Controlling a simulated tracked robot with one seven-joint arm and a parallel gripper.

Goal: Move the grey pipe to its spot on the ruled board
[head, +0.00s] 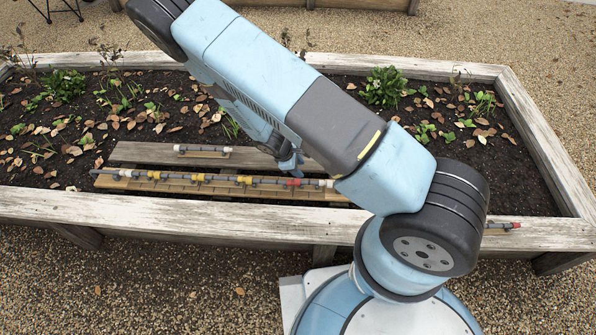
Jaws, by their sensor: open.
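The ruled board (225,189) looks like a long, narrow yellowish strip lying along the near side of the raised bed. A row of grey pipe pieces with white, yellow and red fittings lies along it. A short grey pipe with pale ends (203,149) lies behind the row, on a weathered plank.
The weathered plank (135,150) lies on the soil behind the board. The bed's wooden front rim (150,214) runs across the view. Leafy plants (384,87) and dry leaves cover the soil behind. Gravel surrounds the bed. My arm hides part of the middle.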

